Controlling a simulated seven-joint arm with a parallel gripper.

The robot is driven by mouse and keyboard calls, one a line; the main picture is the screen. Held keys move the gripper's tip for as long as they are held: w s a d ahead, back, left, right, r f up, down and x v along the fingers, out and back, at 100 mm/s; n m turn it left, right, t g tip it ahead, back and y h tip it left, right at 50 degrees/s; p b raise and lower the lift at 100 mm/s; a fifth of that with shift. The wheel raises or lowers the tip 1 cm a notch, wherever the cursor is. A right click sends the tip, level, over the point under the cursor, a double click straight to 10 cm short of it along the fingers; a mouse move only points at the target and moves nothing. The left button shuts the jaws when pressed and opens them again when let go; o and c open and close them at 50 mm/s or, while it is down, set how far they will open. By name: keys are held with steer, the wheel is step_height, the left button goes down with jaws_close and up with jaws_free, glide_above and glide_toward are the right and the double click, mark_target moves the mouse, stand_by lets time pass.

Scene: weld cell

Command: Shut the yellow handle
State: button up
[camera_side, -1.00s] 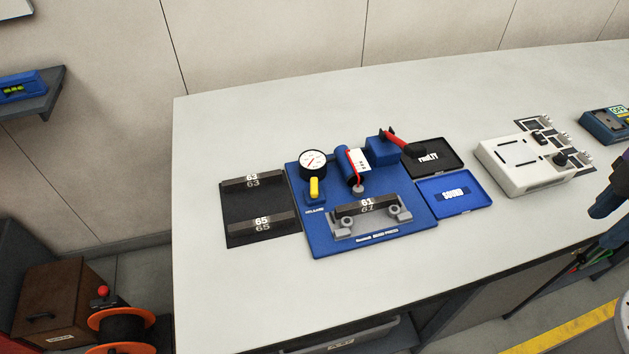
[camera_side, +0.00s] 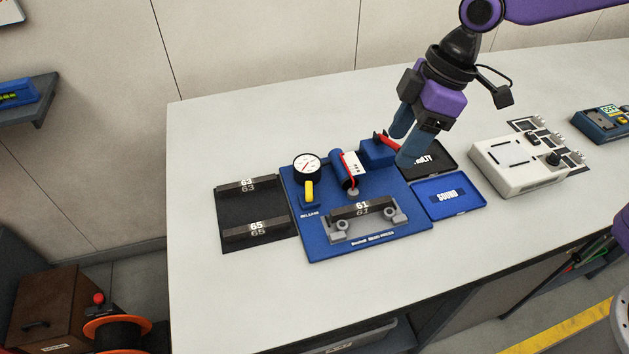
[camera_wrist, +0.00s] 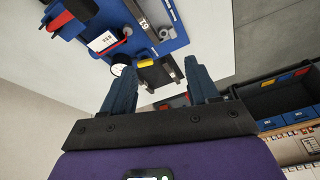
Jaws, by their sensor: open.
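The yellow handle (camera_side: 309,191) is a short lever on a small blue block marked RELEASE, on the left part of the blue press base (camera_side: 375,248). It stands roughly upright in the side view, just below the round white gauge (camera_side: 307,165). It also shows as a small yellow piece in the wrist view (camera_wrist: 147,61), beyond the fingers. My gripper (camera_side: 402,143) hangs over the back right of the press, by the red pump handle, well to the right of the yellow handle. Its blue fingers are apart with nothing seen between them.
A red lever (camera_side: 384,141) on a blue block is close to my fingers; contact cannot be told. A blue SOUND tray (camera_side: 465,207) and a black FAULTY tray lie right of the press. A dark rack (camera_side: 228,211) with bars is at left. The front table area is clear.

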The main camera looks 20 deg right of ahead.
steer(key=w+a, duration=0.5)
steer(key=w, duration=0.2)
steer(key=y, duration=0.1)
glide_toward(311, 189)
steer(key=shift+n+t, duration=0.3)
steer(key=x, duration=0.8)
steer(key=shift+s+a+f, duration=0.1)
steer(key=shift+s+f, duration=0.05)
steer(key=c, duration=0.8)
